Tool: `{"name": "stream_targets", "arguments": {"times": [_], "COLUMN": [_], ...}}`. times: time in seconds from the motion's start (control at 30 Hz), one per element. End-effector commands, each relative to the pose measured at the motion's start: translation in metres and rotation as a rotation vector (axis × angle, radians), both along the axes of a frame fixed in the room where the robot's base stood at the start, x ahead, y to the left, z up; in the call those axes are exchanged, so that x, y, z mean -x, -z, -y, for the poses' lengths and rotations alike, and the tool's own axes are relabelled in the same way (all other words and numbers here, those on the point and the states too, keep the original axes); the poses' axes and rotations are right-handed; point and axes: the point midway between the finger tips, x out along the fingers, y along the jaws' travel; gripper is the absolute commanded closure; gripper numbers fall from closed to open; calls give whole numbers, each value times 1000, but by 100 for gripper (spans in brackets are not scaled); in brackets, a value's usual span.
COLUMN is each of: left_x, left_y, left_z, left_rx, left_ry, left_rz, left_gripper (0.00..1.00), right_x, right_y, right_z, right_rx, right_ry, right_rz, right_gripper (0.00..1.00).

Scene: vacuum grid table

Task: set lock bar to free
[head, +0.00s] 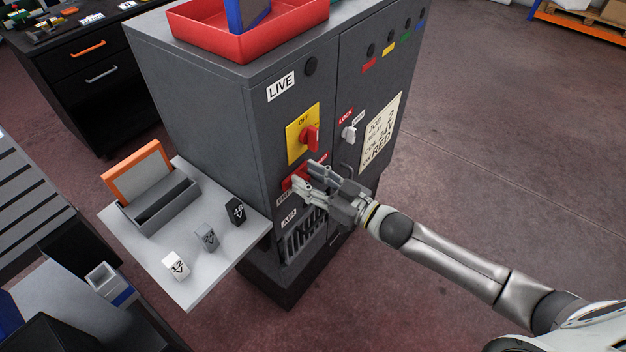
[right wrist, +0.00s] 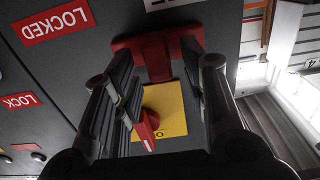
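The red lock bar (head: 290,183) is on the grey cabinet front, below the yellow OFF plate, and my gripper partly hides it in the head view. In the right wrist view the lock bar (right wrist: 156,58) is T-shaped. A red LOCKED label (right wrist: 55,22) is left of it, and a white label (right wrist: 165,4), cut off, is above it. My right gripper (head: 306,180) is at the bar. Its fingers (right wrist: 160,78) are spread on either side of the bar; contact cannot be told. My left gripper is not in view.
The red rotary handle (head: 310,138) on its yellow plate (head: 298,148) sits just above the bar. A small lock knob (head: 349,134) is on the right door. A shelf (head: 190,290) with small blocks juts out at left. The floor right of the cabinet is clear.

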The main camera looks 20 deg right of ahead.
Motion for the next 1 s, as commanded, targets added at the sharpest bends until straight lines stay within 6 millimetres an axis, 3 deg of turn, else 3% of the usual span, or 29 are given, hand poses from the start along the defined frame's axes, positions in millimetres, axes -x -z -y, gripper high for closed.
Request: {"name": "stream_targets", "arguments": {"times": [0.17, 0.7, 1.0], "left_x": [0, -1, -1], "left_y": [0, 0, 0], "left_z": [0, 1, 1], "left_rx": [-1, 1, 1], "left_ry": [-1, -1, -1], "left_rz": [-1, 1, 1], "left_gripper": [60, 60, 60], "right_x": [9, 81, 94], "right_y": [1, 1, 0], "right_z": [7, 63, 74], "right_rx": [1, 2, 0], "right_ry": [0, 0, 0], "right_rz": [-2, -4, 0], "right_gripper": [61, 61, 61]}}
